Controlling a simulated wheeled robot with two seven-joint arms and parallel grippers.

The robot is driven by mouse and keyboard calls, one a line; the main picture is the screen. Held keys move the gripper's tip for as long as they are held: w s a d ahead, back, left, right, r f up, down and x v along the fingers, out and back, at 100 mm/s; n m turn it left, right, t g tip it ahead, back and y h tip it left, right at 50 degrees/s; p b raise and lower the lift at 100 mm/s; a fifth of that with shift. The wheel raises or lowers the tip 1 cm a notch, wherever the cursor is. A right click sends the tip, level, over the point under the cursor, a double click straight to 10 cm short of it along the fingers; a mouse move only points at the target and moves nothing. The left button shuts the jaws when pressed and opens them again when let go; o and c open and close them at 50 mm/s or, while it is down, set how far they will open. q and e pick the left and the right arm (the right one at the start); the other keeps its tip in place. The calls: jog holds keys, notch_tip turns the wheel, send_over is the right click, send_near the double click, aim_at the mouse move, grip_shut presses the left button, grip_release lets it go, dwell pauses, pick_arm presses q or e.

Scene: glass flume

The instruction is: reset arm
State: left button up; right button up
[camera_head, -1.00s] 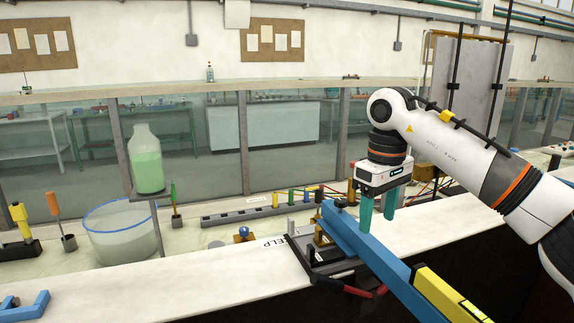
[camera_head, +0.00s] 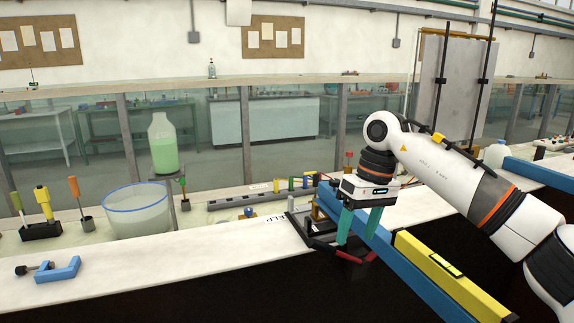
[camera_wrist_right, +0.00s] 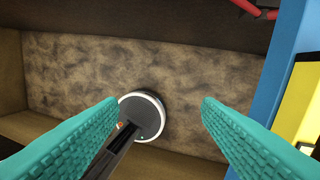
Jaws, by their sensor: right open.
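My right gripper (camera_head: 358,233) is open with nothing between its teal fingers. It points down in front of the bench edge, beside the long blue beam (camera_head: 410,267), and overlaps the beam's far part in the head view. In the right wrist view the open fingers (camera_wrist_right: 160,105) are spread wide above a dark lower space. The beam (camera_wrist_right: 270,65) shows there at the right, apart from the fingers. My left gripper is not in view.
A yellow level (camera_head: 450,272) lies along the beam. A bottle of green liquid (camera_head: 164,155), a round glass tank (camera_head: 138,212) and a blue clamp (camera_head: 60,271) are left. The white bench front (camera_head: 170,255) is mostly bare.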

jog(key=w+a+f+m+t+y, duration=0.1)
jog(key=w+a+f+m+y, duration=0.1)
jog(key=a+f+m+y, duration=0.65)
jog(key=w+a+f+m+t+y, duration=0.1)
jog(key=a+f+m+y, duration=0.45)
jog(key=f+m, duration=0.6)
jog(key=s+d+f+m+t+h, duration=0.2)
jog(key=d+f+m+t+h, duration=0.3)
jog(key=f+m, duration=0.95)
jog(key=s+d+f+m+t+h, duration=0.2)
jog(key=d+f+m+t, duration=0.45)
jog(key=f+m, duration=0.8)
jog(key=s+d+f+m+g+h, duration=0.2)
jog(key=s+d+f+m+h, duration=0.25)
jog(key=s+f+m, duration=0.5)
jog(key=s+d+f+m+g+h, duration=0.3)
jog(key=s+d+f+m, duration=0.3)
jog(key=s+f, duration=0.5)
jog(key=s+f+m+g, duration=0.2)
jog(key=s+m, duration=0.1)
jog(key=s, duration=0.7)
jog(key=s+d+f+m+g+h, duration=0.1)
jog(key=s+m, duration=0.3)
jog(key=s, duration=0.6)
jog(key=s+d+f+m+g, duration=0.1)
jog(key=s+f+m+g, duration=0.2)
jog(key=s, duration=0.7)
jog(key=shift+s+f+m+g+h, duration=0.15)
jog(key=shift+f+m+g+h, duration=0.2)
jog(key=shift+g, duration=0.1)
